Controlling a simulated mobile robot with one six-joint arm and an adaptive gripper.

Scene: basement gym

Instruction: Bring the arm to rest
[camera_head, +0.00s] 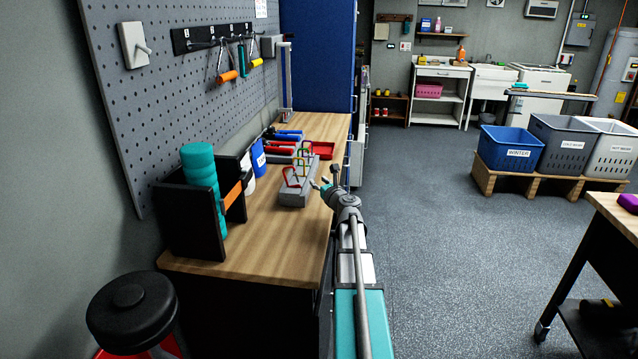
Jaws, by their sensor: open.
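My gripper (326,182) is at the end of my arm, which reaches forward from the bottom of the view along the right edge of the wooden workbench (225,248). The gripper is open and nothing shows between its fingers. It is close to the right side of a grey block (297,193) that holds several padlocks with coloured shackles, red, green and orange. I cannot tell whether the fingers touch the block.
A black holder (175,215) with teal rolls stands at the bench's near left, beside blue and white cups (258,157). A pegboard (170,90) backs the bench. Bins (510,150) stand on pallets at right. Grey floor between is clear.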

